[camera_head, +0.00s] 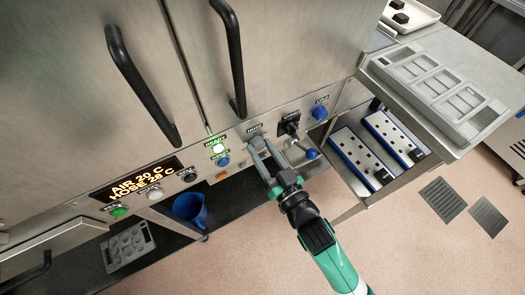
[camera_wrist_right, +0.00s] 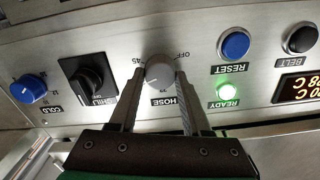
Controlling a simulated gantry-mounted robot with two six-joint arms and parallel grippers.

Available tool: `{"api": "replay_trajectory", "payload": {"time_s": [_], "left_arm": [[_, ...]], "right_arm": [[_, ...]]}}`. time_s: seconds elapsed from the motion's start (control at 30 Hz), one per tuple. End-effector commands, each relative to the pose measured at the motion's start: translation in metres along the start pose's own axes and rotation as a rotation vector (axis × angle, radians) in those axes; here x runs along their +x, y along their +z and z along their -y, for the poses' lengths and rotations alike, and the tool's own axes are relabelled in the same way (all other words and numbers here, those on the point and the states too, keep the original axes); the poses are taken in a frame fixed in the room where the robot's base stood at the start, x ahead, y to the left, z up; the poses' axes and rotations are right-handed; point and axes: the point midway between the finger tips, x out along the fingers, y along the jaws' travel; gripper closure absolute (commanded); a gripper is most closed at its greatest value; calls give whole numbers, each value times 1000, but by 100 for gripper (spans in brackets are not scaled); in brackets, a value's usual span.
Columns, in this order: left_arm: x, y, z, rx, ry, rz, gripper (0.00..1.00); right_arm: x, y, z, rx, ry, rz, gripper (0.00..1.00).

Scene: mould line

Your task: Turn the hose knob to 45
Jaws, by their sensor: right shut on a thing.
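The hose knob (camera_wrist_right: 159,70) is a round grey knob above the label HOSE in the right wrist view. Marks around it include OFF and 45; which one its pointer faces is hard to tell. My right gripper (camera_wrist_right: 160,78) is shut on the knob, with one finger on each side. In the head view the gripper (camera_head: 258,145) reaches up to the panel and its fingers partly hide the knob. The display (camera_head: 140,180) reads AIR 20 C and HOSE 28 C. My left gripper is not in view.
Beside the knob are a black switch (camera_wrist_right: 88,78), a blue COLD knob (camera_wrist_right: 29,89), a blue RESET button (camera_wrist_right: 234,45) and a lit green READY light (camera_wrist_right: 227,91). Black handles (camera_head: 238,60) jut out above. An open drawer (camera_head: 345,186) with blue-edged moulds and a grey tray (camera_head: 465,128) stand right.

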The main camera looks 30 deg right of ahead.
Motion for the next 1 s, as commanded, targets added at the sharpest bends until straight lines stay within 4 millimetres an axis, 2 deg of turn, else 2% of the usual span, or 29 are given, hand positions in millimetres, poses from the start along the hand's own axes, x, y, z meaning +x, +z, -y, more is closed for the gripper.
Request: {"api": "replay_trajectory", "payload": {"time_s": [0.6, 1.0], "left_arm": [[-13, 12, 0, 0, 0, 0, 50], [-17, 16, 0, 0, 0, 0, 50]], "right_arm": [[0, 1, -1, 569, 0, -1, 100], [0, 1, -2, 797, 0, 0, 100]]}}
